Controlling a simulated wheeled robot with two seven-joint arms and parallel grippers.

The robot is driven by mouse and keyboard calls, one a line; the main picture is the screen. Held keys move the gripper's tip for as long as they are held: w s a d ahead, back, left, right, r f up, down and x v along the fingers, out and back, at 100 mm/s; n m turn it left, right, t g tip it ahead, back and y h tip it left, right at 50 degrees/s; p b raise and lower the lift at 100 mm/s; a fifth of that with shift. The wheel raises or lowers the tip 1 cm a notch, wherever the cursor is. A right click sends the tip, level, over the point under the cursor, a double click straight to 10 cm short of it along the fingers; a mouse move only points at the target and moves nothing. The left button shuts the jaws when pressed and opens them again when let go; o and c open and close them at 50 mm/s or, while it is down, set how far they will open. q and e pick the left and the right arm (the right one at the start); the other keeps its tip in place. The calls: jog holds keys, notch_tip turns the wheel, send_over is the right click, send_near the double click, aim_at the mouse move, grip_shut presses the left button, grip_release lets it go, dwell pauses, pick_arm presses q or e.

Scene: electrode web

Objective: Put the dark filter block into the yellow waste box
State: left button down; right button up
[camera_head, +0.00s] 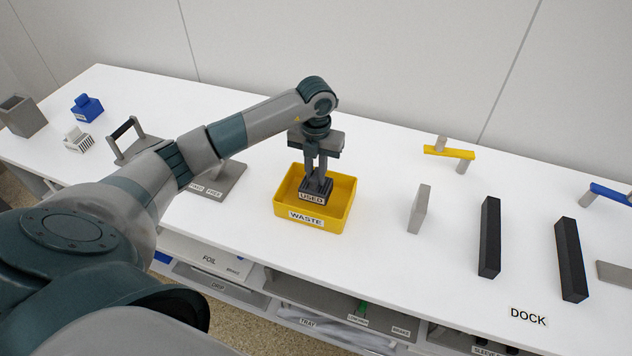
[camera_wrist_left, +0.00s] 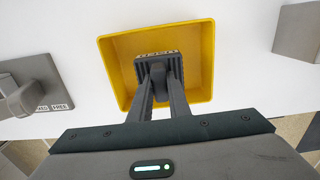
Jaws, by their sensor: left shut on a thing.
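The yellow waste box (camera_head: 315,223), labelled WASTE, stands on the white table. The dark filter block (camera_head: 316,188), labelled USED, is upright over the box's inside, within its rim as seen from the head. My left gripper (camera_head: 316,178) points down and is shut on the top of the block. In the left wrist view the block (camera_wrist_left: 157,66) shows between the fingertips of the gripper (camera_wrist_left: 160,82), with the yellow box (camera_wrist_left: 113,72) around it. I cannot tell whether the block touches the box floor. My right gripper is not in view.
A grey plate with labels (camera_head: 222,180) lies left of the box. A grey upright block (camera_head: 419,209) stands to its right, then two black bars (camera_head: 489,238). A yellow bar on posts (camera_head: 449,152) is behind. A blue block (camera_head: 87,107) and white vented block (camera_head: 77,140) are far left.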

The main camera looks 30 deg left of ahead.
pick_arm(q)
jog(key=shift+f+p, duration=0.45)
notch_tip(320, 180, down, 2)
jog(key=shift+f+p, duration=0.1)
jog(key=shift+p, duration=0.4)
jog(key=shift+f, duration=0.45)
jog(key=shift+f, duration=0.2)
jog(key=c, duration=1.7)
grip_release()
jog(key=shift+o, duration=0.2)
